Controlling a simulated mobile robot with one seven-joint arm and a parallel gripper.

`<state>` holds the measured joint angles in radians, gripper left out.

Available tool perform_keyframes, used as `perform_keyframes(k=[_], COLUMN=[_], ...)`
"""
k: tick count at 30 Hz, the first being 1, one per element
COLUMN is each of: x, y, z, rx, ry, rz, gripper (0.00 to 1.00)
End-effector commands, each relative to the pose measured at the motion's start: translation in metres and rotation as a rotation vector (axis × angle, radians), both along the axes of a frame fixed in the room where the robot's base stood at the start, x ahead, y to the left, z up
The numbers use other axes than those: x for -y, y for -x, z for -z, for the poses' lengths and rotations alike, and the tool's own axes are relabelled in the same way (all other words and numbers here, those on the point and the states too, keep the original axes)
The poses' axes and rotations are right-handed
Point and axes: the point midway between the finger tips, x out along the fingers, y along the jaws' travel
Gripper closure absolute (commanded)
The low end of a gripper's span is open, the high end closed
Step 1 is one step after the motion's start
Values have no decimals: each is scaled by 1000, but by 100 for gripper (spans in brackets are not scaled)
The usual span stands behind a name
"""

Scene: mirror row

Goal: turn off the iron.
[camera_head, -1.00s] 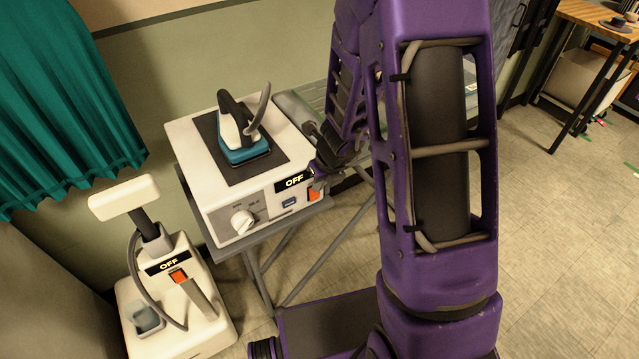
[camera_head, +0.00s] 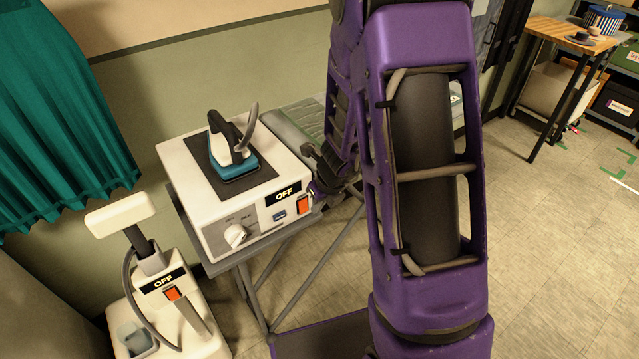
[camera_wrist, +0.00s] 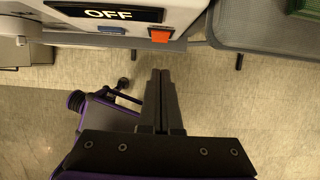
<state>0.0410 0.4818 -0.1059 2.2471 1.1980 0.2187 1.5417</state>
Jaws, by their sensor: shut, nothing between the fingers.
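The iron (camera_head: 232,152), white and teal with a dark handle, rests on the dark pad on top of a white station box (camera_head: 180,165). The station's front has a dial (camera_head: 235,236), a blue button (camera_head: 279,216), an orange-red switch (camera_head: 303,205) and a black sign (camera_head: 283,195) reading OFF. In the wrist view the sign (camera_wrist: 110,13) also reads OFF, and the switch (camera_wrist: 160,35) is just beyond my fingertips. My gripper (camera_wrist: 160,72) is shut and empty, apart from the switch. In the head view my arm hides most of the gripper.
A white steamer (camera_head: 165,285) with its own red switch and OFF sign stands on the floor at left. A teal curtain (camera_head: 60,120) hangs above it. A grey ironing board (camera_wrist: 265,25) lies right of the station. A wooden table (camera_head: 560,40) stands at back right.

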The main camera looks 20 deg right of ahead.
Motion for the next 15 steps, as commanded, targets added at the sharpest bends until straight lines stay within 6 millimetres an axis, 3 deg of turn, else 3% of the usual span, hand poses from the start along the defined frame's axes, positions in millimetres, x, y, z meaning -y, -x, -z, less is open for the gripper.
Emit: perform_keyframes(k=[1,6,7,15], x=[-1,0,-1,1], y=[0,5,4,9], z=[-25,-60,-58,-89], rx=[5,4,6,5], ry=[1,0,1,0], rz=[-3,-5,-7,-6], gripper=[100,100,100,100])
